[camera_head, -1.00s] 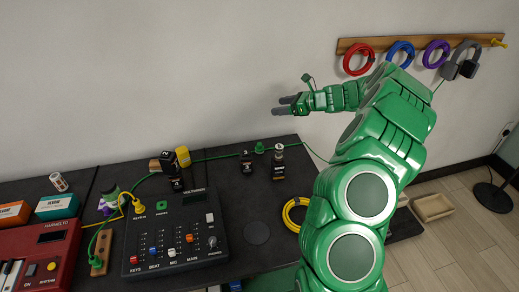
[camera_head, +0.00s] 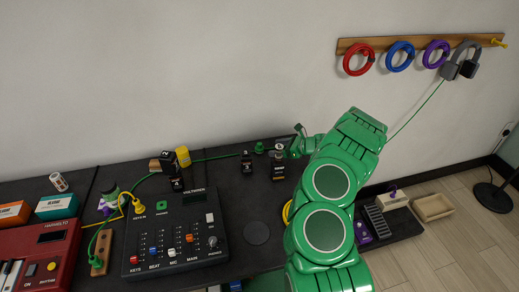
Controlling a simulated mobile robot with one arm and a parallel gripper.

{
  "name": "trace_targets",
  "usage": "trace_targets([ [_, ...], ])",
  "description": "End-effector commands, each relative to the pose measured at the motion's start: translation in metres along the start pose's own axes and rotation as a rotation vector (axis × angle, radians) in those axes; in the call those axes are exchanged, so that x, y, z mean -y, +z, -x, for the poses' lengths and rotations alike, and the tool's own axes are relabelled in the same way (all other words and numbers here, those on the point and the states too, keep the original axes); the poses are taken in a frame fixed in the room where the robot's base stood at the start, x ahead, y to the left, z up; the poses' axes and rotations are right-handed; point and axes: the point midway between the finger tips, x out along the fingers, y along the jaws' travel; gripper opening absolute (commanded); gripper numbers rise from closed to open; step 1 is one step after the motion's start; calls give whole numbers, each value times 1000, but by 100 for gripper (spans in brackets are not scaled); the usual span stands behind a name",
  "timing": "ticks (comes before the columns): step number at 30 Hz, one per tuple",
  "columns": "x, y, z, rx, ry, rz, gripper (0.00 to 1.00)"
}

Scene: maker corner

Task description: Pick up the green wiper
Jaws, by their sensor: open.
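I cannot make out a thing that is clearly a green wiper. A small green object (camera_head: 259,147) stands at the back of the dark table, too small to identify. My gripper (camera_head: 284,143) is low over the table's back right part, just right of that object and beside a dark bottle-like item (camera_head: 279,163). Its fingers are small in view and partly lost against the dark table; it is open, and I see nothing held.
A mixer (camera_head: 180,235) and a red keyboard (camera_head: 40,255) fill the table's left and middle. A green cable runs along the back. A small black block (camera_head: 246,163) stands near the gripper. Coloured rings and headphones (camera_head: 462,62) hang on the wall rail.

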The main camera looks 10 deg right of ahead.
Motion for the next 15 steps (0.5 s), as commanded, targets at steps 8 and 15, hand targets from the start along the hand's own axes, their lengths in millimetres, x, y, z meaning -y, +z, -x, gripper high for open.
trace_targets([
  [8, -1, 2, -22, 1, 2, 1, 73],
  [15, -4, 6, -48, 2, 4, 1, 73],
])
